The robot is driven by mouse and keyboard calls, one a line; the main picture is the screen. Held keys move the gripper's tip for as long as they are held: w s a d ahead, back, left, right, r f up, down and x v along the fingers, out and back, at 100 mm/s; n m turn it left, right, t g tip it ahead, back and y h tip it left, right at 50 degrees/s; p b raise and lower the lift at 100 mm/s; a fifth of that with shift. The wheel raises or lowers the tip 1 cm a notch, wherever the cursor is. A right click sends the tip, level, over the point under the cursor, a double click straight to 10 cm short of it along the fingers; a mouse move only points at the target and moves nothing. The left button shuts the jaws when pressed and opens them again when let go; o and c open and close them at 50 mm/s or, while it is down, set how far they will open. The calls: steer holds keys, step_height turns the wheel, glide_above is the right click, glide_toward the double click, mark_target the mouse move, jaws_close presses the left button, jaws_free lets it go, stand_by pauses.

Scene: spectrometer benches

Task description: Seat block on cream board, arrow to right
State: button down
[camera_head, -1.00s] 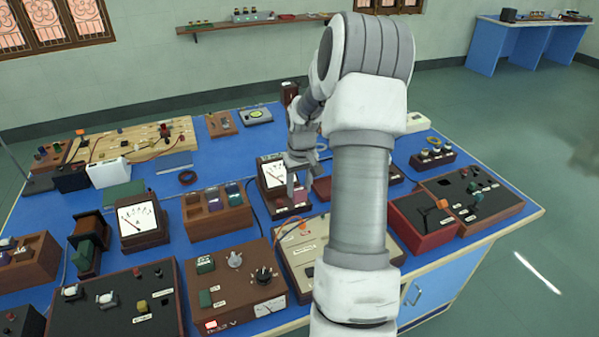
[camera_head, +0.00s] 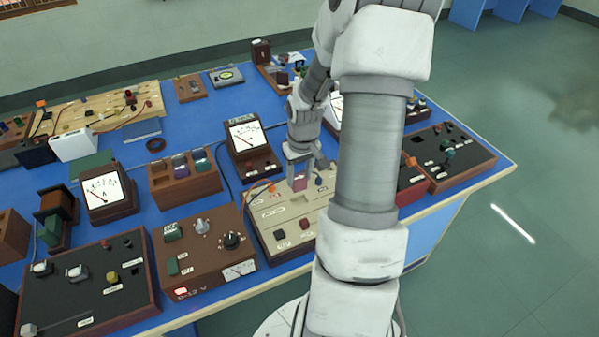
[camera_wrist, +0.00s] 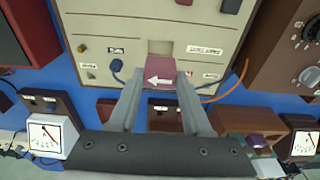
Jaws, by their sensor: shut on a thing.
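The cream board (camera_head: 268,218) lies at the front middle of the bench, partly hidden by my arm. In the wrist view, the cream board (camera_wrist: 122,27) fills the top middle and shows a square recess (camera_wrist: 160,46). My gripper (camera_head: 299,166) is over the board's far part. In the wrist view, my gripper (camera_wrist: 158,88) is shut on a mauve block (camera_wrist: 161,83) with a white arrow. The arrow points left there, towards the red box; that view is turned about from the head view. The block (camera_head: 300,182) appears just short of the recess; its height above the board is unclear.
A brown control box (camera_head: 203,258) stands left of the board and a red box (camera_head: 411,187) right of it. A meter (camera_head: 246,137) stands behind. An orange lead (camera_wrist: 226,90) and a blue plug (camera_wrist: 117,66) lie close to the block. A wooden rack (camera_head: 188,186) holds coloured blocks.

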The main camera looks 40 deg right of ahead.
steer(key=b, duration=0.5)
glide_above(300, 205)
steer(key=shift+w+f, duration=0.1)
steer(key=shift+f, duration=3.25)
steer(key=shift+c, duration=1.3)
jaws_free()
steer(key=shift+r, duration=0.1)
step_height(300, 205, up, 17)
steer(key=s+p, duration=0.2)
steer(key=shift+a+p, duration=0.25)
steer(key=shift+p, duration=0.1)
